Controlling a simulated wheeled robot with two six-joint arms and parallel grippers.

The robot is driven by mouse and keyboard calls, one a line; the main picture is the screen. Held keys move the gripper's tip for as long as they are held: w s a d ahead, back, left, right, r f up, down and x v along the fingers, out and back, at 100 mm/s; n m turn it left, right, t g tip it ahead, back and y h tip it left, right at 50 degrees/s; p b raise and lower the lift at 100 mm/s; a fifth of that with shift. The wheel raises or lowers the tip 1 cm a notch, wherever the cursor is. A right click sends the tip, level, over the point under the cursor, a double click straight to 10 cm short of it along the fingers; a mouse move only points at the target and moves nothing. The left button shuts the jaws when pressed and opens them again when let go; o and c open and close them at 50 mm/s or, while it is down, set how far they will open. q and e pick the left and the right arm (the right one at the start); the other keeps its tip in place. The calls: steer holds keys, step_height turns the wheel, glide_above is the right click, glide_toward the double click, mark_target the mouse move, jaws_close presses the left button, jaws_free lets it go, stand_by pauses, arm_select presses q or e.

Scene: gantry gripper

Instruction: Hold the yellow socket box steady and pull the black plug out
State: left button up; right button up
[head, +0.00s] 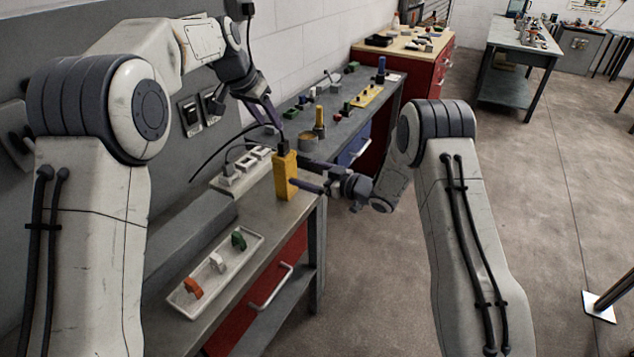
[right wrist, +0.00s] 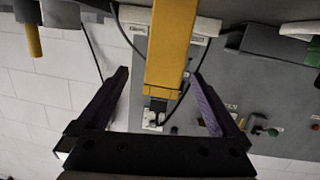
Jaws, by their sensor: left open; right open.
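The yellow socket box (head: 286,180) stands upright near the front edge of the grey bench. The black plug (head: 282,147) sits in its top, with a black cable. My left gripper (head: 273,120) is open, just above the plug and pointing down at it. My right gripper (head: 298,172) is open at the box's right side, fingers level. In the right wrist view, the yellow box (right wrist: 172,45) lies between the two spread fingers (right wrist: 158,73), with a gap visible on each side. The plug (right wrist: 157,106) shows at the box's end there.
A white power strip (head: 245,166) lies behind the box. A white tray (head: 216,272) with orange, white and green pieces lies at the near end. A yellow cylinder (head: 319,120), a round tin (head: 307,141) and small parts stand farther along the bench. Wall sockets (head: 191,115) are behind.

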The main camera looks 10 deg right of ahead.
mark_target(282, 142)
steer(key=w+a+y, duration=0.1)
steer(key=a, duration=0.1)
steer(key=w+a+f, duration=0.1)
steer(key=w+a, duration=0.1)
steer(key=w+a+y, duration=0.1)
steer(key=a, duration=0.1)
steer(key=shift+w+a+f+n+y, duration=0.2)
steer(key=shift+f+n+y, duration=0.1)
steer(key=shift+f, duration=0.1)
stand_by(0.3)
steer(key=c, duration=1.2)
arm_select(q)
steer(key=shift+o, duration=0.7)
arm_select(e)
steer(key=shift+d, duration=0.1)
steer(key=shift+c, duration=1.3)
arm_select(q)
steer(key=shift+g+y, duration=0.4)
steer(key=shift+g, duration=0.1)
steer(key=x, duration=0.6)
steer(key=w+x, duration=0.1)
steer(key=x, duration=0.3)
steer(key=shift+d+r, duration=0.15)
steer(key=shift+d, duration=0.25)
